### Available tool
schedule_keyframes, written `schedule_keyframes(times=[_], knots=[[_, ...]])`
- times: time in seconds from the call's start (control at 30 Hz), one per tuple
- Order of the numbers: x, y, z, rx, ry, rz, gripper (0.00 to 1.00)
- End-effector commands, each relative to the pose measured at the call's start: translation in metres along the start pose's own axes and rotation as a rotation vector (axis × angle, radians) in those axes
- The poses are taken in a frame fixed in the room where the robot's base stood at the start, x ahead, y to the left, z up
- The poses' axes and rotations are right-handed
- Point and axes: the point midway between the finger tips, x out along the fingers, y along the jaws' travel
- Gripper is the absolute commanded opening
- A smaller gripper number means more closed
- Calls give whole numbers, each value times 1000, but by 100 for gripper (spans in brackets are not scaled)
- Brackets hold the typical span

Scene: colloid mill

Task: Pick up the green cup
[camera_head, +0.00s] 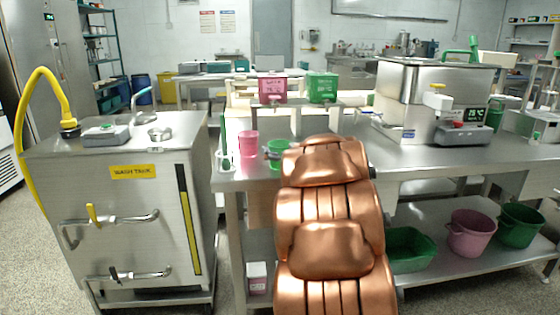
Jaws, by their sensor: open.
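The green cup (275,154) stands on the steel table at the left of its top, just behind and to the right of a pink cup (248,144). My copper-coloured arm rises in the middle of the view and covers the table right beside the green cup, so the cup's right side is partly hidden. A small dark part shows at the cup's left side; I cannot tell what it is. My gripper is not clearly visible, hidden by the arm.
The steel table (430,160) carries a steel tank (408,90) at right. Pink (273,90) and green (322,88) containers stand on a raised shelf behind. A wash tank (120,200) stands left, across a narrow gap. Buckets (470,236) sit on the lower shelf.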

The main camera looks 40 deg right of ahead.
Motion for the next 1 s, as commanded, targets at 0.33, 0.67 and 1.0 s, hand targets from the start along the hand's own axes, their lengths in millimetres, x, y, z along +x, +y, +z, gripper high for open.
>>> schedule_keyframes(times=[0.33,0.67,1.0], knots=[[9,0,0,0,-1,1,100],[8,0,0,0,-2,1,66],[8,0,0,-1,-1,1,34]])
